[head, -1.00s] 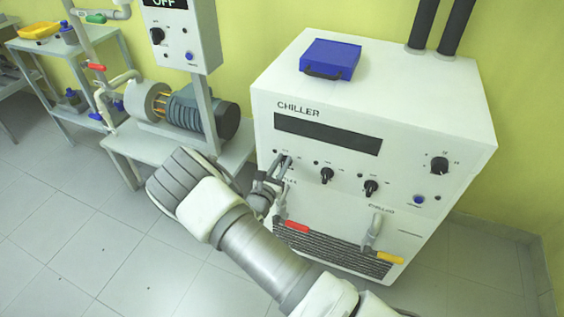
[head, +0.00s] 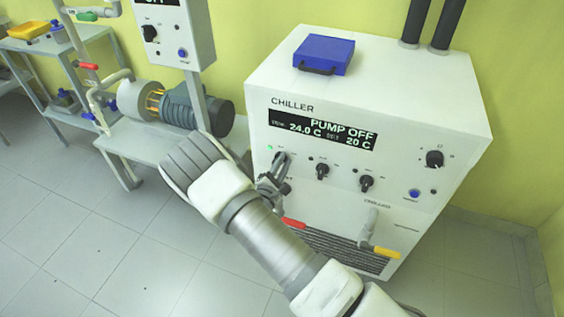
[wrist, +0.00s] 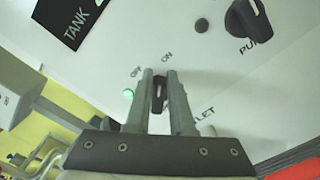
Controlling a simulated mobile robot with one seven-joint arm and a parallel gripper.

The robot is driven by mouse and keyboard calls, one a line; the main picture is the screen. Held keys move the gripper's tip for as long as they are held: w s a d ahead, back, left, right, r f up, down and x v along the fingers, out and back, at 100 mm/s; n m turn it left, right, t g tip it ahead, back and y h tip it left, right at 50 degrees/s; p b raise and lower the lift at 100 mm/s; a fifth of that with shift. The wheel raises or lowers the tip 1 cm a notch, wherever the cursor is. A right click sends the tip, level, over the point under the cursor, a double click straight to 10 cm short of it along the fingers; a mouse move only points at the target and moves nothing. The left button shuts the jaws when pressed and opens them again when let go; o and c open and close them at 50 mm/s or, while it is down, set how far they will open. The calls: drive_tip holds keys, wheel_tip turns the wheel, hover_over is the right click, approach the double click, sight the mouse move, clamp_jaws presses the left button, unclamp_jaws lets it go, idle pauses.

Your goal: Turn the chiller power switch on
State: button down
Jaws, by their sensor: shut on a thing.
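The white chiller (head: 440,100) stands at the right in the head view. Its display (head: 322,130) is lit and reads PUMP OFF, 24.0 C and 20 C. My gripper (head: 277,168) is at the leftmost knob on its front panel. In the wrist view my gripper (wrist: 160,78) is shut on the black power switch (wrist: 158,94), one finger on each side of it. The OFF and ON labels show just above the switch. A green light (wrist: 128,94) glows to its left. My gripper hides most of the switch in the head view.
Two more black knobs, the middle one (head: 322,171) and the right one (head: 366,183), sit to the right on the panel. A red-handled valve (head: 294,224) and a yellow-handled valve (head: 386,252) stick out below. A blue case (head: 324,54) lies on top.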

drive_tip(key=shift+s+a+f+m, duration=0.15)
drive_tip(key=shift+f+m, duration=0.35)
drive_tip(key=shift+m, duration=0.4)
drive_tip(key=c, duration=0.9)
unclamp_jaws()
drive_tip(key=shift+o, duration=0.6)
drive_tip(key=shift+r, duration=0.1)
drive_tip(key=p+v, duration=0.2)
drive_tip(key=v, duration=1.5)
drive_tip(key=shift+s, duration=0.15)
drive_tip(key=shift+r, duration=0.15)
